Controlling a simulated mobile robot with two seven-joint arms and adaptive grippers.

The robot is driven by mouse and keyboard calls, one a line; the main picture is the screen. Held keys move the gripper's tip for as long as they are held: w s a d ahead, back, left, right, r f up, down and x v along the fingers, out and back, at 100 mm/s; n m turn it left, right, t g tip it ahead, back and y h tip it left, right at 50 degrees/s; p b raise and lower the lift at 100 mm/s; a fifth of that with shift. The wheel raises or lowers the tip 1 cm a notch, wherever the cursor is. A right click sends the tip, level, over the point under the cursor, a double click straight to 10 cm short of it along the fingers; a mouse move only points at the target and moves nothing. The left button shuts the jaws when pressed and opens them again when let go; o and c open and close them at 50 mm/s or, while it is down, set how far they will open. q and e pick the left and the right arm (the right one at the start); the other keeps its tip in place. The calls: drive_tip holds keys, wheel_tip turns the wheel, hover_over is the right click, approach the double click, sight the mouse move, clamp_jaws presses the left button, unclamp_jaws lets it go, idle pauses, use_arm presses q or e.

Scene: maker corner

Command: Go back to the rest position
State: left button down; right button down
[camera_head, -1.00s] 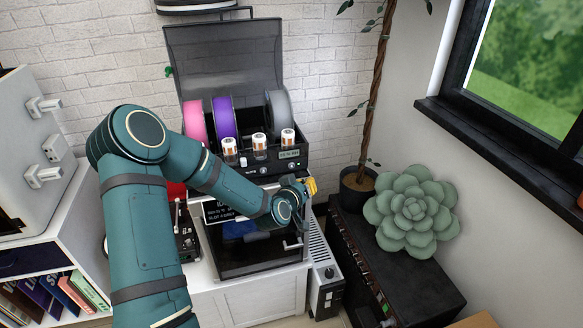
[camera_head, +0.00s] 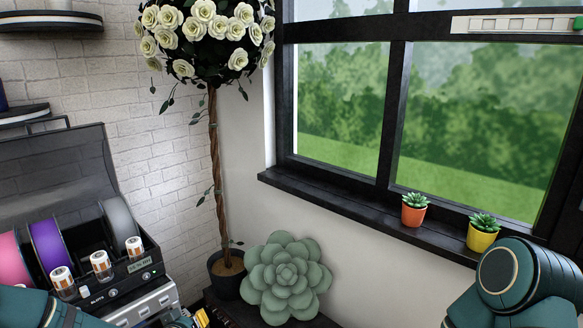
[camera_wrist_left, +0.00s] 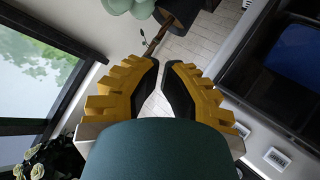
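My left gripper (camera_head: 201,318) shows only as a bit of yellow at the bottom edge of the head view, beside the front of the spool box. In the left wrist view its two yellow fingers with black pads (camera_wrist_left: 161,68) stand apart, with a narrow gap at the tips. Nothing is between them. Part of my teal left arm shows at the bottom left of the head view. A teal part of my right arm (camera_head: 512,280) rises at the bottom right; the right gripper is out of the picture.
A spool box (camera_head: 105,291) with pink, purple and grey spools stands at the left, its clear lid up. A large succulent (camera_head: 285,280) and a potted rose tree (camera_head: 228,268) are in the middle. An orange pot (camera_head: 413,215) and a yellow pot (camera_head: 481,239) stand on the windowsill (camera_head: 340,206).

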use_arm(q)
drive_tip(key=s+d+f+m+g+h, duration=0.1)
drive_tip(key=s+d+f+m+g, duration=0.1)
drive_tip(key=s+d+f+g, duration=0.3)
drive_tip(key=s+d+f+m+g+h, duration=0.1)
drive_tip(key=s+d+f+g, duration=0.4)
drive_tip(key=s, duration=1.2)
drive_tip(key=d+f, duration=0.3)
drive_tip(key=d, duration=0.3)
drive_tip(key=shift+s+d+f+m+h, duration=0.2)
drive_tip(key=shift+d+m+h, duration=0.1)
drive_tip(key=shift+m+h, duration=0.1)
